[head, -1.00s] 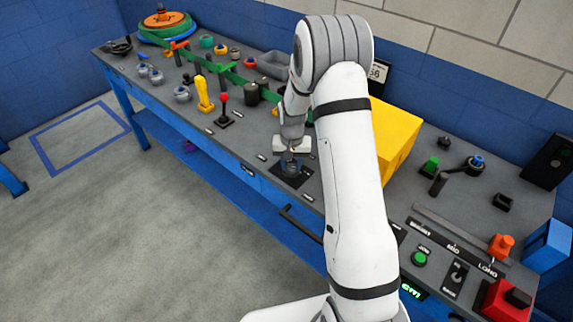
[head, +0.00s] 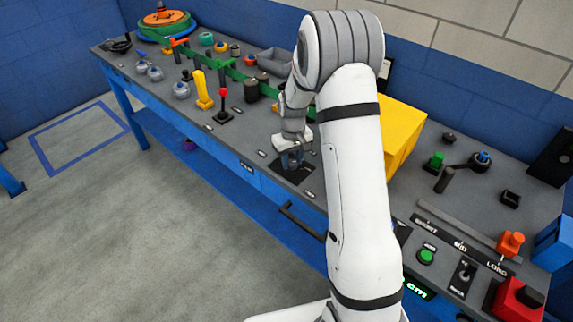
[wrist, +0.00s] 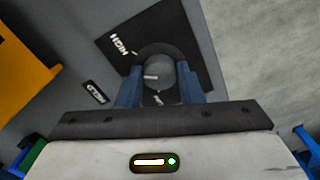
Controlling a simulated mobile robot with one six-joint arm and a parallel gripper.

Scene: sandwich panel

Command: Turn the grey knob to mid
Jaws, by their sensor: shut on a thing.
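The grey knob (wrist: 158,74) sits on a dark square plate (wrist: 190,38) in the wrist view. The plate carries a white word that looks like HIGH at its upper left, and another small mark shows below the knob. A short pale line shows on the knob's face; I cannot tell its exact setting. My gripper (wrist: 160,90) is shut on the knob, with one blue-grey finger on each side. In the head view my gripper (head: 291,157) stands over the dark plate (head: 300,174) near the bench's front edge and mostly hides the knob.
A yellow box (head: 400,130) stands right of my arm. A red-topped lever (head: 223,105) and a yellow handle (head: 202,90) stand to the left. A slider with an orange handle (head: 511,243) and a green button (head: 426,256) lie to the right.

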